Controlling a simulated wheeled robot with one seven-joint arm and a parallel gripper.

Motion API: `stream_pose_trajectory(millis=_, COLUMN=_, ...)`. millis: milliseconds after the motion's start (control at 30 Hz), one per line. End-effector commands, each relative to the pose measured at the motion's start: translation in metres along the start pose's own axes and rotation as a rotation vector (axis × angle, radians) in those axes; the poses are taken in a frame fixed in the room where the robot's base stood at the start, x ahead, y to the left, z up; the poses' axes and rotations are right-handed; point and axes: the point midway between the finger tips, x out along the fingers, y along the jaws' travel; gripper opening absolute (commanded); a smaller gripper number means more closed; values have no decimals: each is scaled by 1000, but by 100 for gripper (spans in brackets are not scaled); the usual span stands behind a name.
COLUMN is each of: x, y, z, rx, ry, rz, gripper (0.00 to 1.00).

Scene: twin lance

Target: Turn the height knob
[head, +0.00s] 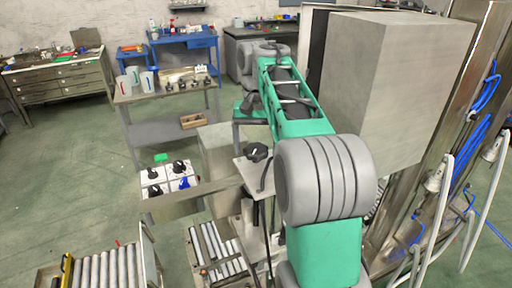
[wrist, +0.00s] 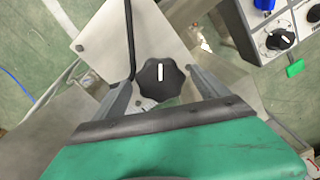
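A black lobed knob (head: 256,152) with a white mark sits on a light metal plate (head: 247,172) near the middle of the head view. In the wrist view the same knob (wrist: 161,79) lies between the two grey fingers of my gripper (wrist: 162,90). The fingers are apart, with visible gaps on both sides of the knob. I cannot tell how far above the knob the fingertips are. In the head view my green and grey arm hides the fingers.
A white control panel (head: 166,178) with black knobs and a blue switch stands left of the plate; its edge also shows at the wrist view's upper right (wrist: 272,38). A roller conveyor (head: 213,252) lies below. A large grey box (head: 392,92) stands right of my arm.

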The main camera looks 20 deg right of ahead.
Motion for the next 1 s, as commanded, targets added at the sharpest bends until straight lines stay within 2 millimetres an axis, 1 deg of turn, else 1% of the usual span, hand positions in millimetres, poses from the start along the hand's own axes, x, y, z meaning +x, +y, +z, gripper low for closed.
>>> stream_pose_trajectory(millis=33, x=0, y=0, z=0, rx=0, ry=0, rz=0, gripper=79)
stream_pose_trajectory(millis=67, x=0, y=0, z=0, rx=0, ry=0, rz=0, gripper=77)
stream_pose_trajectory(millis=700, x=0, y=0, z=0, rx=0, ry=0, rz=0, gripper=24)
stream_pose_trajectory(millis=800, x=0, y=0, z=0, rx=-13, ry=0, rz=0, gripper=23)
stream_pose_trajectory(millis=867, x=-1, y=0, z=0, rx=-56, ry=1, rz=0, gripper=23)
stream_pose_trajectory(millis=1000, x=-1, y=0, z=0, rx=-236, ry=1, rz=0, gripper=23)
